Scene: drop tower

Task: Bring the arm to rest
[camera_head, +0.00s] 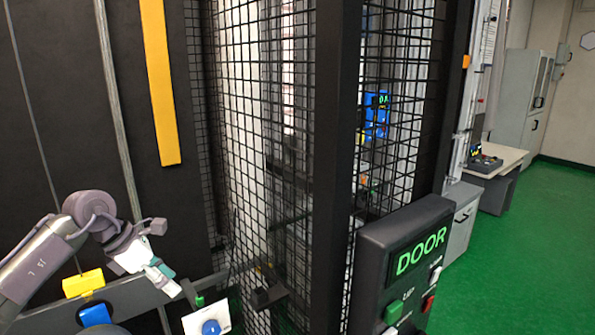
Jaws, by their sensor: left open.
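My left arm (50,255) comes in from the lower left, bent at a purple-grey joint. My left gripper (168,280) is open at its end, tilted down to the right, with nothing seen between its fingers. It is in front of the dark wall of the tower, above a grey rail (135,297). I cannot tell how far it is from the rail. My right gripper does not show.
A black mesh cage (262,120) with a thick dark post (333,150) fills the middle. A dark panel marked DOOR (422,250) with green and red buttons stands at the lower right. Green floor (540,230) is clear at the right, before a desk (497,160) and grey cabinets (520,100).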

